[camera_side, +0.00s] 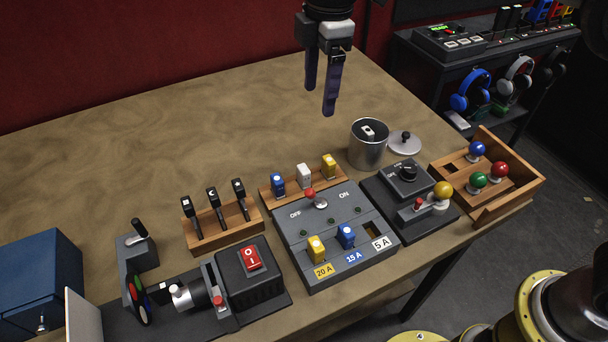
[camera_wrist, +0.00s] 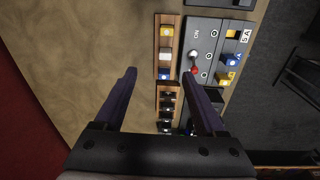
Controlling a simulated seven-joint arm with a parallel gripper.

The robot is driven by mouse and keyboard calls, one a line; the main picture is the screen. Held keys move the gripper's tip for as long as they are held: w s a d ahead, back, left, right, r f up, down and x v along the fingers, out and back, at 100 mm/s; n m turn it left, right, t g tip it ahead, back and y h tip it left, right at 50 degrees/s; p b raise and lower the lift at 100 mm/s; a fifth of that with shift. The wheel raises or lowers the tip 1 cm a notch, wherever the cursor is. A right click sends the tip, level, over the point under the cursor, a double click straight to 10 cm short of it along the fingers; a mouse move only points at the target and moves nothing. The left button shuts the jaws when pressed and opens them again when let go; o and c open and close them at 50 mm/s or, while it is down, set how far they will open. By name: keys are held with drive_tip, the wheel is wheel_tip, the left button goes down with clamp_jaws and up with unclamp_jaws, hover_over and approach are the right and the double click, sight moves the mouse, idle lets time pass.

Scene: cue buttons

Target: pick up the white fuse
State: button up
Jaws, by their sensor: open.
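The white fuse (camera_side: 304,176) stands upright in the middle of a wooden rack (camera_side: 262,191), between a blue fuse (camera_side: 278,183) on the left and a yellow fuse (camera_side: 328,165) on the right. In the wrist view the white fuse (camera_wrist: 166,57) sits ahead of the fingertips, between yellow and blue ones. The grey fuse panel (camera_side: 335,262) holds a yellow and a blue fuse; its 5 A slot (camera_side: 373,231) is empty. My gripper (camera_side: 320,100) is open and empty, high above the table behind the rack. It also shows in the wrist view (camera_wrist: 158,72).
A metal canister (camera_side: 367,148) stands right of the rack, its lid (camera_side: 404,144) beside it. A rack of black tools (camera_side: 222,226) stands to the left. A black box with a knob and lever (camera_side: 408,180) is right of the panel. The back of the table is clear.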

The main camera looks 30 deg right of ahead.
hover_over(303, 169)
wheel_tip(303, 169, down, 4)
drive_tip(key=f, duration=0.1)
drive_tip(key=shift+n+g, duration=0.3)
drive_tip(key=f, duration=0.6)
drive_tip(key=shift+s+d+f, duration=0.1)
drive_tip(key=shift+s+f, duration=0.1)
drive_tip(key=shift+s, duration=0.05)
drive_tip(key=shift+w+f, duration=0.15)
drive_tip(key=shift+f, duration=1.4)
drive_tip(key=shift+w+f, duration=0.15)
drive_tip(key=shift+f, duration=1.4)
clamp_jaws()
